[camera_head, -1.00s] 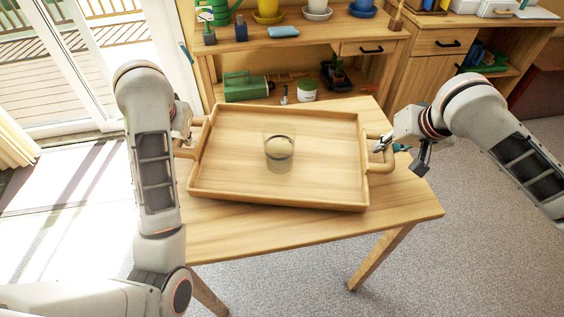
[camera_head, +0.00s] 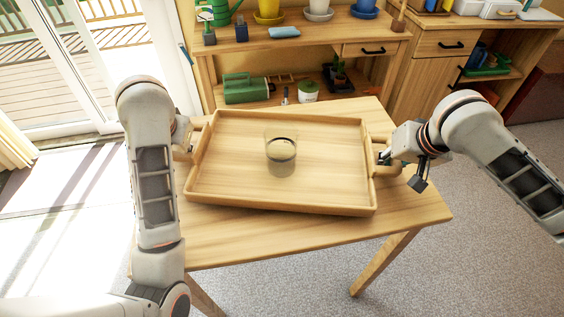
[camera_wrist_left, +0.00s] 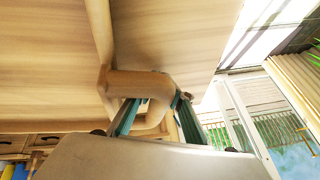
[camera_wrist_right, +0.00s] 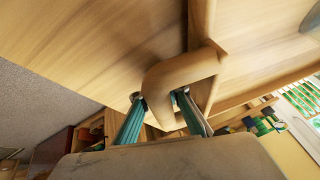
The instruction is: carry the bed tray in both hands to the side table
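The bed tray (camera_head: 235,197) is a wooden tray with a raised rim and a loop handle at each end. It is over the wooden table (camera_head: 300,240); I cannot tell whether it touches the top. A clear glass (camera_head: 281,158) stands upright near its middle. My right gripper (camera_head: 386,160) is at the right handle; in the right wrist view, its teal fingers are on both sides of the handle bar (camera_wrist_right: 178,78), shut on it. My left gripper (camera_wrist_left: 157,98) has its fingers around the left handle (camera_wrist_left: 138,84); in the head view my arm partly hides it.
A shelf bench (camera_head: 300,38) with pots and a green watering can (camera_head: 243,88) stands behind the table. A wooden cabinet (camera_head: 437,55) is at the back right. Glass doors (camera_head: 60,70) are on the left. Carpet (camera_head: 490,260) to the right is clear.

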